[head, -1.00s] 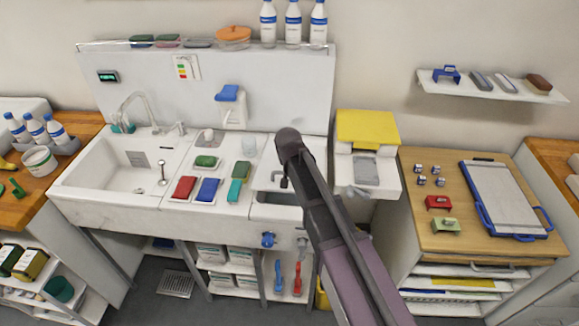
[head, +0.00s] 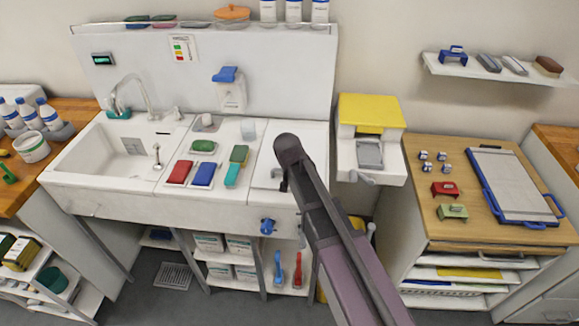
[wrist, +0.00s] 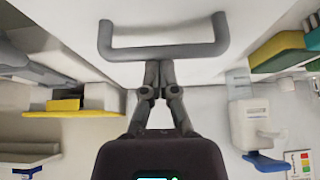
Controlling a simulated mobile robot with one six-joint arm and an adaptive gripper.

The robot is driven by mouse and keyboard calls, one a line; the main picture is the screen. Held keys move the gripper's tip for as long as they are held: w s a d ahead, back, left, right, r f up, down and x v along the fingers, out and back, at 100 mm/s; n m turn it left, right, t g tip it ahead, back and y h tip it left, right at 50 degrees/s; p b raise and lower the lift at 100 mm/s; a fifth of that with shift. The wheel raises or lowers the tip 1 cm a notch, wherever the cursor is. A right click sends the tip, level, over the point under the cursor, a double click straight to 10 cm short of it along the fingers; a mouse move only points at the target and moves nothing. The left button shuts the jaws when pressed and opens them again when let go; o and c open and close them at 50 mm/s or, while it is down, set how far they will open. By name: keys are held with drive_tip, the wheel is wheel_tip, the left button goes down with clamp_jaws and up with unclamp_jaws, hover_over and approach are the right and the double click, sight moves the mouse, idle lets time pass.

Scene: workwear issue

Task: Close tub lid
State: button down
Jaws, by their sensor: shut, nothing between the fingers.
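The tub lid (head: 308,145) is a white panel at the right end of the sink unit. In the head view it looks flat and level with the worktop, with no dark gap visible at its front; my arm hides part of it. In the wrist view the lid (wrist: 165,18) carries a grey bar handle (wrist: 160,52). My gripper (wrist: 160,70) is shut and empty, its fingertips close to the middle of the bar; I cannot tell whether they touch it. In the head view my gripper is mostly hidden by my arm.
Left of the lid, red, blue and green items (head: 202,174) lie on trays beside the sink basin (head: 125,150). A dispenser with a yellow top (head: 370,112) stands close on the right. A soap dispenser (head: 229,92) hangs on the splashback.

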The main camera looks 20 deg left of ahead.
drive_tip(key=shift+s+d+f, duration=0.2)
drive_tip(key=shift+s+f, duration=0.05)
drive_tip(key=shift+s, duration=0.25)
drive_tip(key=shift+r, duration=0.1)
drive_tip(key=shift+w+a+r+p, duration=0.1)
drive_tip(key=shift+w+r+p, duration=0.2)
drive_tip(key=shift+r+p, duration=0.35)
drive_tip(key=shift+w+r+p, duration=0.1)
drive_tip(key=shift+r+p, duration=0.7)
drive_tip(key=shift+w+r+p, duration=0.25)
drive_tip(key=shift+r+p, duration=0.05)
drive_tip(key=shift+p, duration=0.05)
drive_tip(key=p+v, duration=0.9)
drive_tip(key=v, duration=0.1)
drive_tip(key=shift+r, duration=0.15)
drive_tip(key=shift+a, duration=0.1)
